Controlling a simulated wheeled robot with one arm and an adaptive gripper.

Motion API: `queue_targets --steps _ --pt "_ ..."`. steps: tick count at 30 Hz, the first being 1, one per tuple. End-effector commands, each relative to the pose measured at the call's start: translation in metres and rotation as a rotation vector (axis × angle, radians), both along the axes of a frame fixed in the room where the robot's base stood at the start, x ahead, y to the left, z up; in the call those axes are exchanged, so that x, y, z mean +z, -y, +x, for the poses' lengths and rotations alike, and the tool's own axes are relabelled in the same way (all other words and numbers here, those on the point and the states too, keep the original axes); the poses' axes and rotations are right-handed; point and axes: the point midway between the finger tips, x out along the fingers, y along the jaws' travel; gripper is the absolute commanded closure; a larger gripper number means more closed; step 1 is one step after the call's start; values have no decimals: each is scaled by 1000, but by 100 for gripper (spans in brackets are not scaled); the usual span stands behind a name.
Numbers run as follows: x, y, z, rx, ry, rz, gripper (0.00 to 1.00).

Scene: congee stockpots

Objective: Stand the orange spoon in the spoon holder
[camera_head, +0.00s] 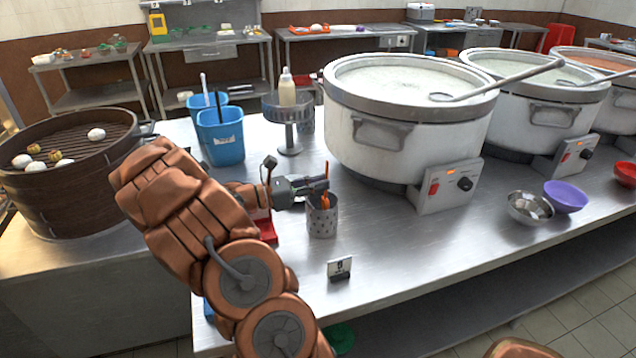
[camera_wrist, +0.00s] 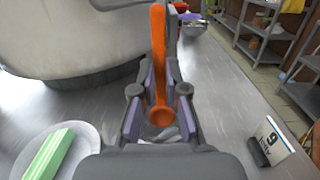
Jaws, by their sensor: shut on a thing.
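The orange spoon (camera_head: 325,200) is between the fingers of my gripper (camera_head: 312,187), which is shut on it. In the wrist view the spoon (camera_wrist: 159,60) runs lengthwise between the fingers of my gripper (camera_wrist: 160,95), with a rounded end toward the camera. The spoon holder (camera_head: 322,220), a perforated metal cup, stands on the steel counter directly below my fingertips. The spoon's lower part is at the holder's mouth; I cannot tell how deep it reaches inside. The holder is not clearly visible in the wrist view.
A large white stockpot (camera_head: 405,130) stands behind the holder. A small number card (camera_head: 340,267) is in front, and a red object (camera_head: 267,229) is to the left. Blue containers (camera_head: 221,135) and a metal stand (camera_head: 289,115) are behind. The counter right of the card is clear.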

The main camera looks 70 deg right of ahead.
Motion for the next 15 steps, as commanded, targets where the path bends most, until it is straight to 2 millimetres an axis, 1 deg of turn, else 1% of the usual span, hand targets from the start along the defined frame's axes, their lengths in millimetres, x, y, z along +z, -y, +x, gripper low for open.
queue_targets --steps 1,2,9,10,15 --pt "0 0 0 0 0 0 100" --pt "0 0 0 0 0 0 84" --pt "0 0 0 0 0 0 59" --pt "0 0 0 0 0 0 58" --pt "0 0 0 0 0 0 58"
